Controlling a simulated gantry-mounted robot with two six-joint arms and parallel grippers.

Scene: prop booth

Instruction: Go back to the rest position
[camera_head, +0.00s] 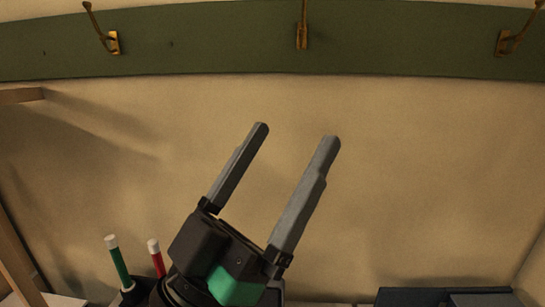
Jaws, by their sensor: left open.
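My left gripper (295,136) is in the lower middle of the head view. Its two grey fingers point up and slightly right, wide apart, with nothing between them. The beige back wall shows behind them. A green patch is on its dark body. My right gripper is not in view.
A green rail (220,40) with brass hooks, such as the middle hook (302,28), runs along the top. A green stick (119,265) and a red stick (157,262), both white-tipped, stand at lower left. A dark box (415,297) is at lower right. A wooden shelf edge (20,95) is at left.

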